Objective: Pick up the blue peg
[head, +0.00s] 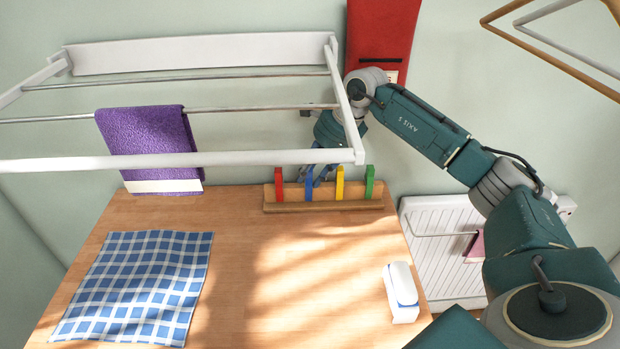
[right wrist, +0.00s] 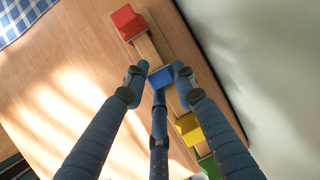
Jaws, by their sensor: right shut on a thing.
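The blue peg (head: 309,186) stands in a wooden rack (head: 325,207) at the back of the table, second from the left. Beside it in the row are a red peg (head: 279,184), a yellow peg (head: 340,184) and a green peg (head: 370,183). My right gripper (head: 318,172) reaches down at the blue peg from behind the drying frame. In the right wrist view, its fingers (right wrist: 160,74) are closed around the top of the blue peg (right wrist: 161,79). Whether the peg is lifted from its slot cannot be told. My left gripper is not in view.
A white drying frame (head: 250,158) with a purple towel (head: 148,140) hangs above the table's back edge. A blue checked cloth (head: 140,285) lies at left, and a white block (head: 402,290) at right. The middle of the table is clear.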

